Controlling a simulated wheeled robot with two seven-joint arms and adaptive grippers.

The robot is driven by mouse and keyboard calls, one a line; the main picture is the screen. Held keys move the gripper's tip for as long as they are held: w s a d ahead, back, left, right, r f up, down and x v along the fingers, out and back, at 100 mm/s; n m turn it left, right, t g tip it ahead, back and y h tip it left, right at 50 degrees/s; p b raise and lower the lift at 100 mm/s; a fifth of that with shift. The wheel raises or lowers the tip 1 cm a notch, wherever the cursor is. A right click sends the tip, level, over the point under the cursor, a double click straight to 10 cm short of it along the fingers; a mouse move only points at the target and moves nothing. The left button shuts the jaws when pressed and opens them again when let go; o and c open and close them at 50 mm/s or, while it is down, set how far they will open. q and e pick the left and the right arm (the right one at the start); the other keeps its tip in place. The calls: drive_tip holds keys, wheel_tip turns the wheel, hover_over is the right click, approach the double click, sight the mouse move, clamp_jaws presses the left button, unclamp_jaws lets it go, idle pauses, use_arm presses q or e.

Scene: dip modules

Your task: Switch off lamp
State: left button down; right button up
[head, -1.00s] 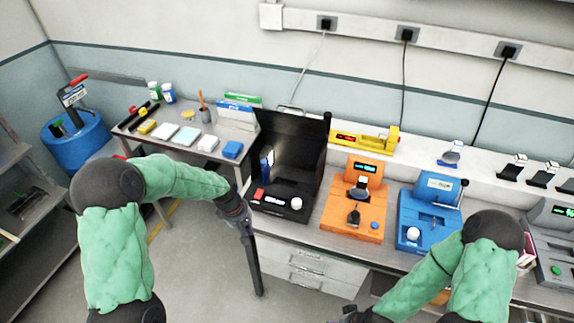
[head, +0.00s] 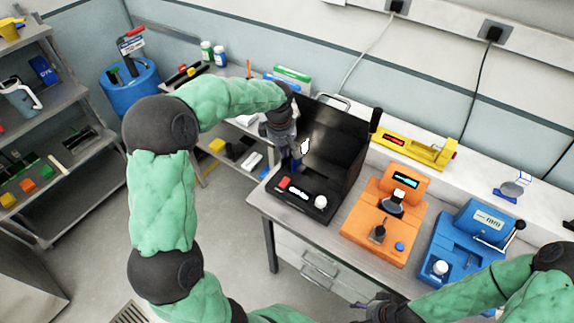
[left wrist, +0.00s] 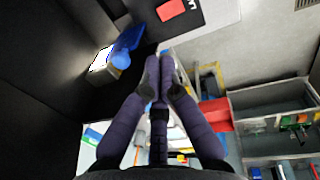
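The black station (head: 318,208) stands at the left end of the bench, with a raised black back panel, a red switch (head: 284,183) and a white knob (head: 320,201) on its front. A lit white lamp (head: 305,147) shows inside it; it glows in the left wrist view (left wrist: 101,60) beside a blue part (left wrist: 122,58). My left gripper (head: 284,148) is at the station's left side, close to the lamp. In the left wrist view its fingertips (left wrist: 158,72) are together with nothing between them. The red switch also shows there (left wrist: 170,10). My right gripper (head: 372,308) is low at the bottom edge, partly cut off.
An orange station (head: 372,236) and a blue station (head: 462,255) stand to the right on the bench. A yellow device (head: 415,150) is on the ledge behind. Shelves (head: 70,160) stand at the left, and a blue drum (head: 130,90) behind.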

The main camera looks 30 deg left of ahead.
sight(287, 178)
use_arm(q)
drive_tip(key=f, duration=0.4)
drive_tip(key=w+f+b, duration=0.1)
drive_tip(key=f, duration=0.8)
drive_tip(key=shift+w+f, duration=0.3)
drive_tip(key=shift+f+b, duration=0.3)
drive_tip(key=shift+b, duration=0.4)
drive_tip(key=shift+d, duration=0.1)
drive_tip(key=shift+s+r, duration=0.35)
drive_tip(key=shift+s, duration=0.35)
